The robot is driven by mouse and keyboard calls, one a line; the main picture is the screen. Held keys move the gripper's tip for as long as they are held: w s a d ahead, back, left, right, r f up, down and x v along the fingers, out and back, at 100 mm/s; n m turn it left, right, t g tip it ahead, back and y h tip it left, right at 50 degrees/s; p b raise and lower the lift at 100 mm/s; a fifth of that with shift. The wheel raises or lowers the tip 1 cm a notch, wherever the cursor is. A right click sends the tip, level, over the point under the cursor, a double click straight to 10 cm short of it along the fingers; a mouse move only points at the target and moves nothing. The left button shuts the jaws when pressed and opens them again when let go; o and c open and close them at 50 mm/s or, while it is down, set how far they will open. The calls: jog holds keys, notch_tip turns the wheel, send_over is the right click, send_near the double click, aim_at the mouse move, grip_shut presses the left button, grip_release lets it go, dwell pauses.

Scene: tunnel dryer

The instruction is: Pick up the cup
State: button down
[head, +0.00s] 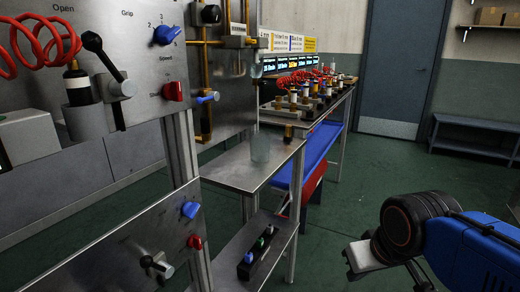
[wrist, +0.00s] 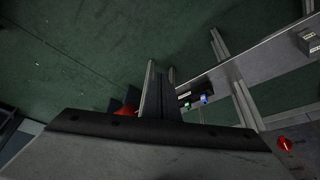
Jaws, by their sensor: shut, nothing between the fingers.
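A pale translucent cup (head: 260,147) stands upright on a bare metal table (head: 232,168) near the middle of the head view. I do not make it out in the wrist view. My gripper (head: 360,262) is at the lower right of the head view, nearer to the camera and well apart from the cup. It is shut and empty. Its dark and grey body (wrist: 150,130) fills the bottom of the wrist view, which looks down past it at the green floor.
A steel panel (head: 130,140) with knobs and a red coiled hose stands at left. A button box (head: 258,251) lies on the low shelf. Behind the cup is a bench (head: 325,112) crowded with spools. Green floor (head: 345,200) is clear between bench and my arm.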

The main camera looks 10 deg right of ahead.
jog(key=c, duration=2.5)
grip_release()
jog(key=o, duration=0.6)
jog(key=shift+w+r, duration=0.1)
jog(key=shift+c, duration=0.2)
jog(key=o, duration=1.2)
jog(key=w+r+n, duration=0.4)
jog(key=r, duration=0.1)
jog(key=shift+a+r, duration=0.25)
jog(key=shift+a, duration=0.2)
notch_tip(320, 180, up, 27)
jog(key=n+h, duration=0.4)
jog(key=n, duration=2)
send_over(263, 145)
jog(key=s+a, duration=0.3)
jog(key=a, duration=0.2)
jog(key=x, duration=1.7)
jog(key=shift+w+d+f, duration=0.1)
jog(key=shift+w+d, duration=0.05)
jog(key=shift+w, duration=0.3)
